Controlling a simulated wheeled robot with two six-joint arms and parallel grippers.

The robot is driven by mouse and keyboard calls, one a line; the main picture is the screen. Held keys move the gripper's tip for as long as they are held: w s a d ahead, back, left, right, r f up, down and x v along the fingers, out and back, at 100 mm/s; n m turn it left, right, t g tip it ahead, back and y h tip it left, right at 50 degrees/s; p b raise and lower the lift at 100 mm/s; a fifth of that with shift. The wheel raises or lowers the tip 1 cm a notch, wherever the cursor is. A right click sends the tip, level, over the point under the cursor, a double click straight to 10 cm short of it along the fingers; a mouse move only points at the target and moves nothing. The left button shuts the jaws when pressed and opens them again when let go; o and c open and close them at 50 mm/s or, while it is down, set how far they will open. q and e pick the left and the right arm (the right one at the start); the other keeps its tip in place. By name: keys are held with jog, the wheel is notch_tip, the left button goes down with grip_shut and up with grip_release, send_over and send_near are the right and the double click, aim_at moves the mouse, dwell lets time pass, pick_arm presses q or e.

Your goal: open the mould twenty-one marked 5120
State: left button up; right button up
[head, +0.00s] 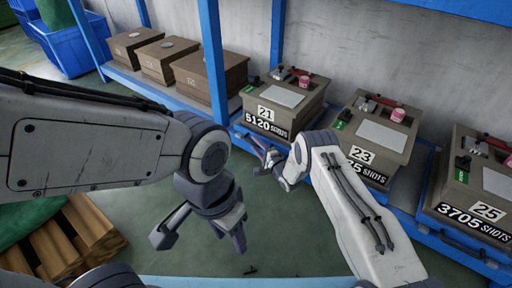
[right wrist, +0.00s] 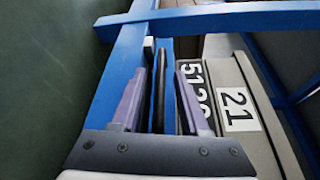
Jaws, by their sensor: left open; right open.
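The mould 21 (head: 290,97) is a grey-brown box on the blue rack. Its front carries a "21" plate and a "5120 SHOTS" plate, which also show sideways on the mould in the right wrist view (right wrist: 245,75). My right gripper (head: 262,152) is at the front of this mould, just below the shots plate. In the right wrist view its open fingers (right wrist: 161,95) stand either side of a long dark bar (right wrist: 160,88), with gaps on both sides. My left gripper (head: 203,240) is open and empty, hanging low over the green floor.
Mould 23 (head: 375,132) and mould 25 (head: 487,180) stand to the right on the rack. Several brown boxes (head: 205,78) stand to the left. A blue post (head: 213,60) rises beside mould 21. A blue bin (head: 75,50) and a wooden pallet (head: 75,235) are at left.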

grip_shut()
dwell(1.4)
